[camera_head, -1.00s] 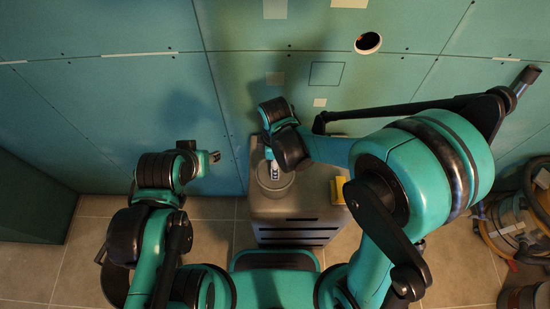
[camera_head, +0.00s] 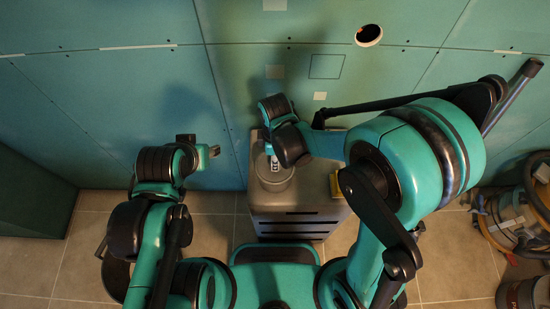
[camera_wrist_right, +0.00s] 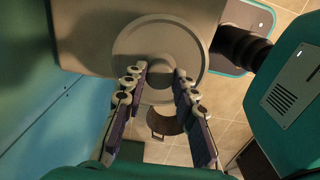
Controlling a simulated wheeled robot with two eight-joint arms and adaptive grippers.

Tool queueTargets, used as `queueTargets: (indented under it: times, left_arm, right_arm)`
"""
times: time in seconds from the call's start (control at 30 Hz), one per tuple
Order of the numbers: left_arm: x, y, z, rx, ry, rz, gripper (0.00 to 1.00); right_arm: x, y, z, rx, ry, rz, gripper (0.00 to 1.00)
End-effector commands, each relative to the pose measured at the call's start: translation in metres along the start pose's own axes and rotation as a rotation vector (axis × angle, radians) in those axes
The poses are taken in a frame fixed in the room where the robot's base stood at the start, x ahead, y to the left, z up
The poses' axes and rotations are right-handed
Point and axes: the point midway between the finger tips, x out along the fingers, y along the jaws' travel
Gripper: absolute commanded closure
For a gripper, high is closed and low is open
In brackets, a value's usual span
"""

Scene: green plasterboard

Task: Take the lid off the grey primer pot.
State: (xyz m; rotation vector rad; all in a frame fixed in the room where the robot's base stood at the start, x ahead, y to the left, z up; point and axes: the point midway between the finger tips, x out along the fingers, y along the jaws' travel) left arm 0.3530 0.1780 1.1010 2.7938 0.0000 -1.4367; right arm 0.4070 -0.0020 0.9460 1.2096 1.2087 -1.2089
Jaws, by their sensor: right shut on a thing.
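The grey primer pot (camera_head: 272,180) stands on top of a grey cabinet, near its left side in the head view. Its round grey lid (camera_wrist_right: 128,46) fills the upper middle of the right wrist view. My right gripper (camera_wrist_right: 160,76) is shut on the lid's knob (camera_wrist_right: 158,72), with one finger on each side. In the head view my right gripper (camera_head: 271,156) is over the pot and hides part of it. I cannot tell whether the lid is seated or raised. My left gripper (camera_head: 214,151) is away to the left of the cabinet; its fingers are too small to read.
The cabinet top (camera_head: 312,190) has some bare room right of the pot. A yellow item (camera_head: 335,184) at its right edge is partly hidden by my right arm. Green plasterboard (camera_head: 120,85) stands behind. A hose and machine (camera_head: 510,215) stand on the floor at right.

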Motion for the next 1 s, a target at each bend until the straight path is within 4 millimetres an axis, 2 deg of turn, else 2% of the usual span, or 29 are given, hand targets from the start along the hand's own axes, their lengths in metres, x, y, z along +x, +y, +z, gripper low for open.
queueTargets:
  times: [0.53, 1.0]
  left_arm:
    - [-0.002, 0.000, -0.001, 0.000, 0.000, 0.000, 0.60]
    - [-0.025, 0.000, -0.018, 0.000, 0.000, 0.000, 0.60]
  right_arm:
    - [-0.003, 0.000, 0.000, 0.000, 0.000, 0.000, 1.00]
    - [-0.041, 0.000, 0.000, 0.000, 0.000, 0.000, 1.00]
